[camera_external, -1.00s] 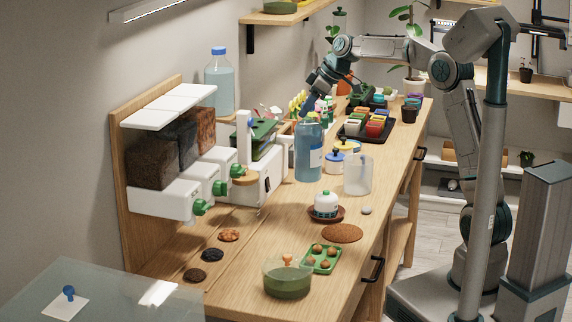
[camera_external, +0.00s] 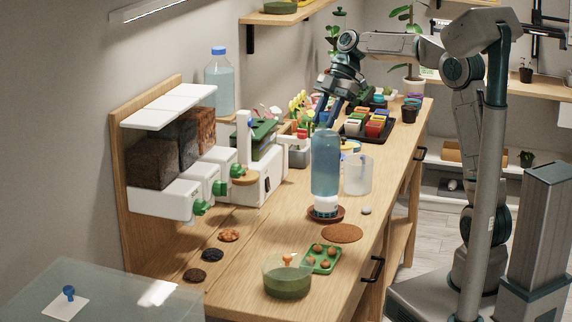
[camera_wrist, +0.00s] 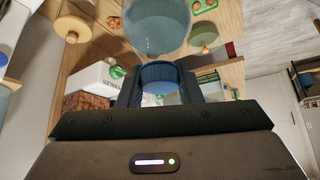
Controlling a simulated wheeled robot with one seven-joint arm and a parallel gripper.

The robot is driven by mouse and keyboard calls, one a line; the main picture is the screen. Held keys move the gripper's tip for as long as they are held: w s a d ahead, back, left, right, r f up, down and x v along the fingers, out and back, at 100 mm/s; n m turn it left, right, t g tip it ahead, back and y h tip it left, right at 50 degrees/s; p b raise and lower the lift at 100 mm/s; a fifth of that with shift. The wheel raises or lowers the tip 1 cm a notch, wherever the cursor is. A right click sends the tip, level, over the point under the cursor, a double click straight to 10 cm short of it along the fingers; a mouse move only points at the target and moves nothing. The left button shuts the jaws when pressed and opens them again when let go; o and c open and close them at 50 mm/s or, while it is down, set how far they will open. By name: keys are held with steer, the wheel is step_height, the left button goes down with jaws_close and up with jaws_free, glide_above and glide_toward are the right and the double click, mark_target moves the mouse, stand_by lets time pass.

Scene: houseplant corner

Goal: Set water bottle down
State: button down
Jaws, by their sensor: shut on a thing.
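The water bottle (camera_external: 326,165), clear with blue water, hangs upright below my gripper (camera_external: 328,112) over the wooden bench (camera_external: 220,281). My gripper is shut on its top end; in the wrist view my fingers (camera_wrist: 160,85) close around the blue neck, with the bottle's round body (camera_wrist: 155,25) beyond. In the external view the bottle's lower end overlaps a small white bottle (camera_external: 326,207) on a brown saucer (camera_external: 340,214) and hides its top. I cannot tell how far apart they are in depth or height.
A clear jug (camera_external: 358,175) stands close to the right. A brown disc (camera_external: 342,233), a green seed tray (camera_external: 322,262) and a green bowl (camera_external: 287,280) lie nearer. A white dispenser (camera_external: 264,185) stands left. Another blue-water bottle (camera_external: 219,85) sits on the shelf.

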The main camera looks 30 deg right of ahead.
steer(key=a+f+p, duration=0.3)
steer(key=a+f, duration=0.7)
steer(key=a, duration=0.1)
steer(key=shift+a+f, duration=0.15)
steer(key=shift+f, duration=0.15)
steer(key=shift+s+f+b, duration=0.1)
steer(key=shift+f+b, duration=0.1)
steer(key=shift+b, duration=0.1)
steer(key=c, duration=1)
jaws_free()
steer(key=shift+r, duration=0.15)
steer(key=b+v, duration=0.1)
steer(key=v, duration=1.1)
steer(key=shift+s, duration=0.1)
